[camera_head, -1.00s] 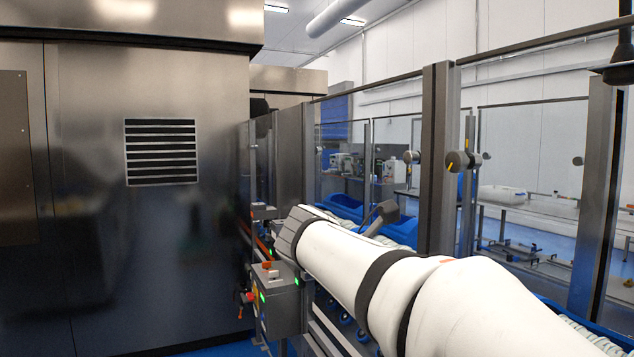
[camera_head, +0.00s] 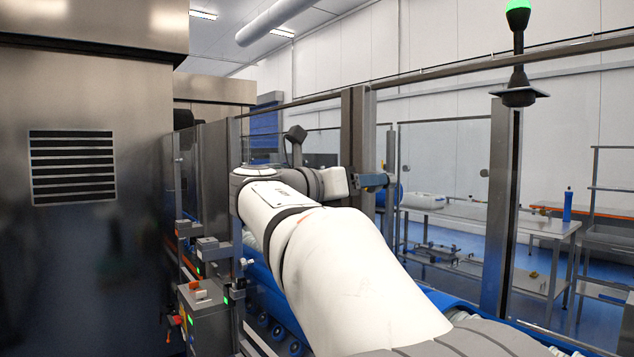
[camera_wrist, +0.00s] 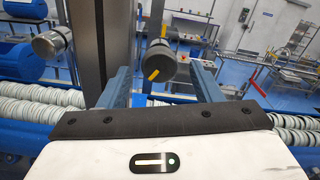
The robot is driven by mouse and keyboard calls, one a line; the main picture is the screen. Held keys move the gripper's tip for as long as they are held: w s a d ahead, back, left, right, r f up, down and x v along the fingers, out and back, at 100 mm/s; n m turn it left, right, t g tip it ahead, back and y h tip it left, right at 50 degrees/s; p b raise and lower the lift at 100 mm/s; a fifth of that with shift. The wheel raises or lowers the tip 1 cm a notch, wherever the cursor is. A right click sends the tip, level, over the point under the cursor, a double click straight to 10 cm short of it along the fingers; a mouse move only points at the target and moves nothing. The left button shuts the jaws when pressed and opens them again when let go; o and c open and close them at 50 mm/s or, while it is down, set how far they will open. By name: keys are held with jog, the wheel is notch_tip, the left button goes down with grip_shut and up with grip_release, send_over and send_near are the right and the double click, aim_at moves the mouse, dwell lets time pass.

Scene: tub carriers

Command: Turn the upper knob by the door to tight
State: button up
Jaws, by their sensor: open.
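In the wrist view, a dark round knob (camera_wrist: 161,65) with a yellow line on its face stands in front of my palm. The line slants, its upper end to the right. My gripper (camera_wrist: 160,78) is open, with one blue-grey finger to the left of this knob and one to the right. I see no clear contact, and cannot tell how deep the knob sits between the fingers. A second knob (camera_wrist: 48,44), silver and dark, is at the upper left. In the head view my gripper (camera_head: 372,181) is beside the door post; the marked knob is mostly hidden there.
A dark upright post (camera_wrist: 100,35) stands between the two knobs in the wrist view. Rollers (camera_wrist: 35,110) and blue tubs lie below. In the head view, a control box (camera_head: 202,297) and a steel cabinet (camera_head: 75,250) are to the left of my arm.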

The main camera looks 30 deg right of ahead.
jog(key=shift+d, duration=0.4)
jog(key=shift+c, duration=0.3)
